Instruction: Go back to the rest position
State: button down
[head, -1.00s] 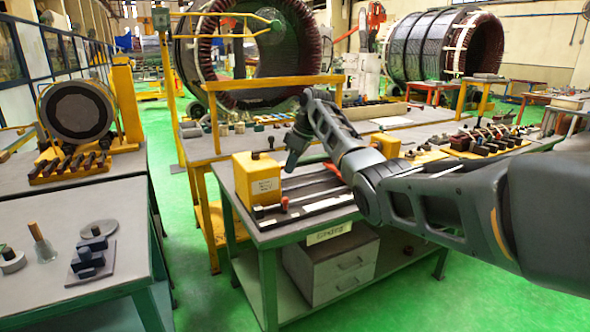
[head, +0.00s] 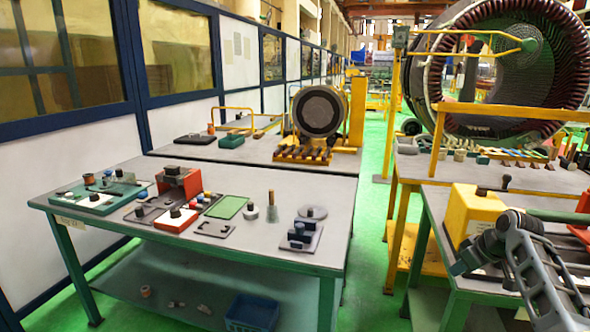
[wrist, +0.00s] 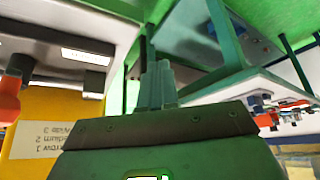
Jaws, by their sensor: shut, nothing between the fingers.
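My gripper (head: 468,258) is at the right of the head view, in front of the yellow box (head: 468,212) on the right-hand bench (head: 438,205). My dark arm reaches in from the lower right edge. In the wrist view my gripper's fingers (wrist: 158,84) are together and hold nothing. The yellow box's side with a printed label (wrist: 35,140) shows at the left of that view. I cannot tell whether the gripper touches the box.
A grey table (head: 262,240) with several small tools and fixtures stands at the left. A red-and-white fixture (head: 178,205) is on it. A green-floored aisle (head: 372,215) runs between table and bench. A large stator (head: 450,60) stands at the back right.

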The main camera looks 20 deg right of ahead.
jog(key=s+a+f+m+t, duration=0.1)
jog(key=s+a+f, duration=0.1)
jog(key=a+f, duration=0.55)
jog(key=s+a+f+t, duration=0.15)
jog(key=a+f, duration=0.35)
jog(key=a, duration=0.6)
jog(key=s+a+f+m+t+h, duration=0.1)
jog(key=s+a+f+t, duration=0.15)
jog(key=s+a, duration=1.1)
jog(key=s+a+r+t, duration=0.1)
jog(key=s+a+r, duration=0.3)
jog(key=s, duration=0.5)
jog(key=s+a+r+t, duration=0.1)
jog(key=s+a+r, duration=0.25)
jog(key=s, duration=0.45)
jog(key=s+r+t, duration=0.1)
jog(key=s+r, duration=0.4)
jog(key=r, duration=0.3)
jog(key=s+a+r+n+t+b, duration=0.1)
jog(key=s+r, duration=0.4)
jog(key=r, duration=0.2)
jog(key=shift+s+r+y, duration=0.35)
jog(key=shift+y, duration=0.05)
